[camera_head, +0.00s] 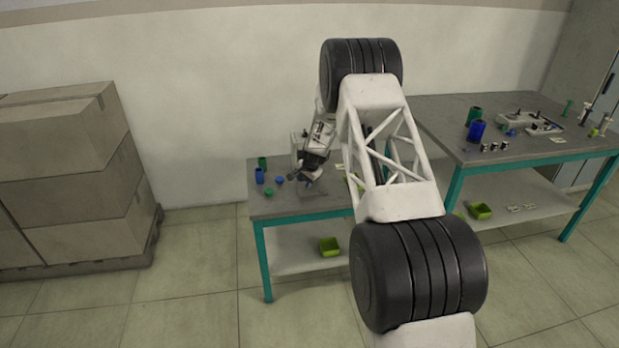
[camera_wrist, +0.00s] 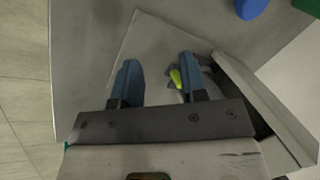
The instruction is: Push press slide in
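My gripper (camera_wrist: 159,62) points down over a light grey plate on the bench. Its two blue fingers stand apart with a clear gap and hold nothing. A small yellow-green piece with grey-blue parts (camera_wrist: 176,78) shows beside the right finger, on the inner side; I cannot tell if they touch. A pale block-shaped machine body (camera_wrist: 264,100), perhaps the press, stands right of the fingers. In the head view my gripper (camera_head: 311,180) is low over the left bench, at the pale machine (camera_head: 297,143). The press slide cannot be told apart, and my arm hides part of this bench.
The left bench (camera_head: 265,210) holds a blue cup (camera_head: 259,176), a green cup (camera_head: 262,162) and small blue and green parts. A green bin (camera_head: 329,246) sits on its lower shelf. A second bench (camera_head: 440,120) with fixtures stands right. Stacked boxes (camera_head: 60,150) stand left.

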